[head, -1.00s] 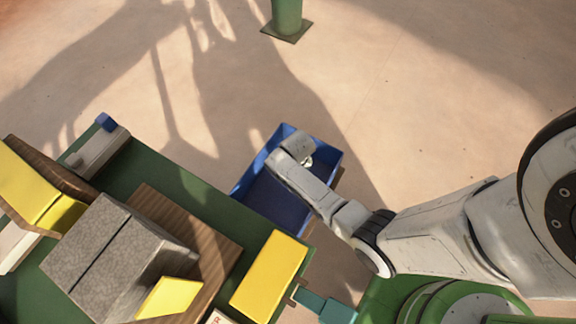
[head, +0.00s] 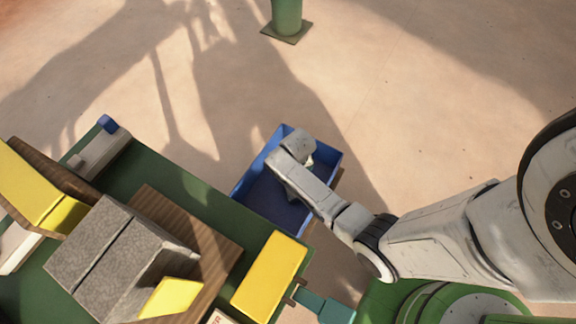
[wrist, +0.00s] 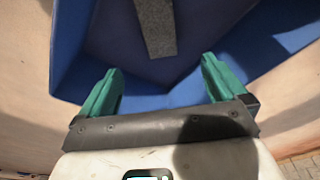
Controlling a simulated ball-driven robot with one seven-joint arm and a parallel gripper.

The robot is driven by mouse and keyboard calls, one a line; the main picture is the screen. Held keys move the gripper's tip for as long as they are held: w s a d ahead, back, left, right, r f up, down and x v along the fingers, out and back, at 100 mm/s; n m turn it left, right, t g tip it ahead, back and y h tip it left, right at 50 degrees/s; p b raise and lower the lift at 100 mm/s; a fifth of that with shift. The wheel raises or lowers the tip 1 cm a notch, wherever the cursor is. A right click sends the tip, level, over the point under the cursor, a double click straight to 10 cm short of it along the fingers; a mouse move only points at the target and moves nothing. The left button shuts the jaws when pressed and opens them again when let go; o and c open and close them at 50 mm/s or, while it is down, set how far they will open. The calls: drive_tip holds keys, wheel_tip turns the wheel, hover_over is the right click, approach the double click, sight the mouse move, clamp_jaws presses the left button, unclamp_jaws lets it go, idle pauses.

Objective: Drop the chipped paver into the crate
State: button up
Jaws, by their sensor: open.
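The blue crate (head: 275,205) stands beyond the right side of the green table, with my wrist over it. In the wrist view the crate (wrist: 75,60) fills the upper part. A grey speckled paver (wrist: 156,25) shows there inside the crate's outline, ahead of my gripper (wrist: 160,88). The green fingers are spread apart with nothing between their tips. I cannot tell whether the paver rests on the crate floor, and no chip is visible. In the head view my wrist hides the fingers and this paver.
Grey pavers (head: 115,250) sit on a brown wooden board (head: 212,245) on the green table (head: 160,180). A yellow block (head: 268,275) lies near the table's right edge. A green post (head: 287,18) stands at the back. The floor behind the crate is open.

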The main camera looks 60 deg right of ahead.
wheel_tip(320, 180, up, 9)
drive_tip(key=s+p, duration=0.1)
drive_tip(key=p, duration=0.1)
drive_tip(key=shift+a, duration=0.45)
